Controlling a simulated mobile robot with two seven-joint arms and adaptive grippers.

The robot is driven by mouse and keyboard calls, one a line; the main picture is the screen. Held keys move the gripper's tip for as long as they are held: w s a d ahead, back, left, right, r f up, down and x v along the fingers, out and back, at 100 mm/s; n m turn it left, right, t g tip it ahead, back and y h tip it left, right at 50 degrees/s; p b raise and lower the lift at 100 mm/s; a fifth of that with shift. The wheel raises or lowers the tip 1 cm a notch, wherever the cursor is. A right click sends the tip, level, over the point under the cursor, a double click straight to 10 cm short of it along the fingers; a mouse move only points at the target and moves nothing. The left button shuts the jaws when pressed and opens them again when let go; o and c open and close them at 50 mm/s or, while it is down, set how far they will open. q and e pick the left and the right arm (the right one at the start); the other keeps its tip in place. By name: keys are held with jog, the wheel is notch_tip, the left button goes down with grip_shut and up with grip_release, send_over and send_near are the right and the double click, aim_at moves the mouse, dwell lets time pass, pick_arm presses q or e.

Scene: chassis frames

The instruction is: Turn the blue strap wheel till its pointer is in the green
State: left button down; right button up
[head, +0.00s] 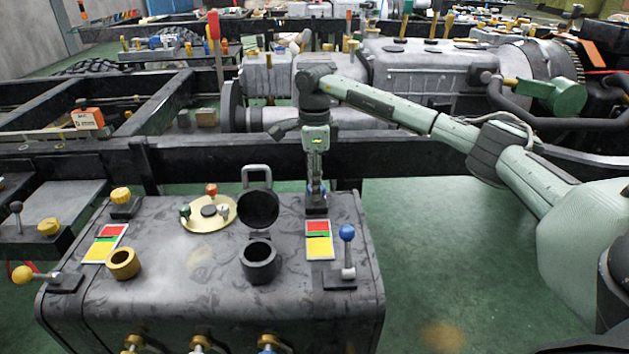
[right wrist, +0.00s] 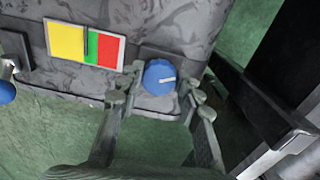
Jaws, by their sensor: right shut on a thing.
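The blue strap wheel (right wrist: 158,78) sits on a dark mount at the tank's far edge, a white mark on its face. My right gripper (right wrist: 160,92) has a finger on each side of it and is shut on it. In the head view my right gripper (head: 316,187) points down at the wheel and mostly hides it. Beside the wheel is a gauge (right wrist: 107,49) with yellow, green and red bands. Its dark pointer (right wrist: 86,41) stands at the border of yellow and green. The gauge also shows in the head view (head: 319,247). My left gripper is not in view.
The dark tank (head: 190,280) carries a blue-knobbed lever (head: 347,235), an open filler neck (head: 259,264) with its lid raised, and a second gauge (head: 103,245) near a yellow wheel (head: 121,195). A chassis rail (head: 420,158) runs just behind. Green floor is clear at right.

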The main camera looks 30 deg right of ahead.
jog(key=o, duration=1.2)
jog(key=shift+c, duration=0.2)
notch_tip(320, 180, up, 12)
